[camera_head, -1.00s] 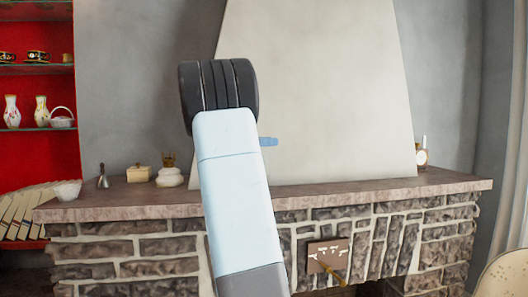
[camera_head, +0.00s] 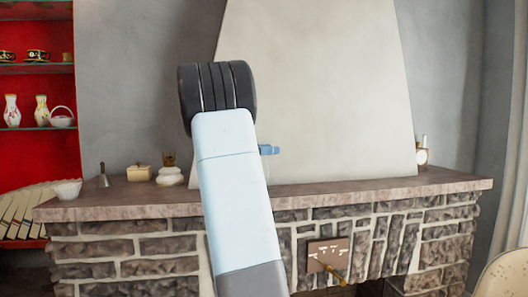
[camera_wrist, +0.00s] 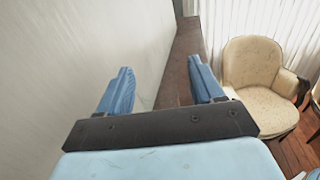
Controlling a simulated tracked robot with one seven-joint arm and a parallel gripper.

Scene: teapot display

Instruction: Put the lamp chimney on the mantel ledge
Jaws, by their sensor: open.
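The mantel ledge (camera_head: 330,194) runs across the top of the stone fireplace; its brown top also shows in the wrist view (camera_wrist: 180,65). I cannot make out the lamp chimney for certain in either view. A small white lamp base with a brass top (camera_head: 169,174) stands on the ledge, left of my arm. My gripper (camera_wrist: 158,72) is open, with nothing seen between its two blue fingers. It is above the ledge beside the pale chimney breast. In the head view my arm hides most of it, and only a blue fingertip shows.
A bell (camera_head: 102,176) and a cream box (camera_head: 139,173) stand on the ledge's left part, with a white bowl (camera_head: 67,189) at its left end. A small clock (camera_head: 421,157) stands at the right. The ledge between my arm and the clock looks clear.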

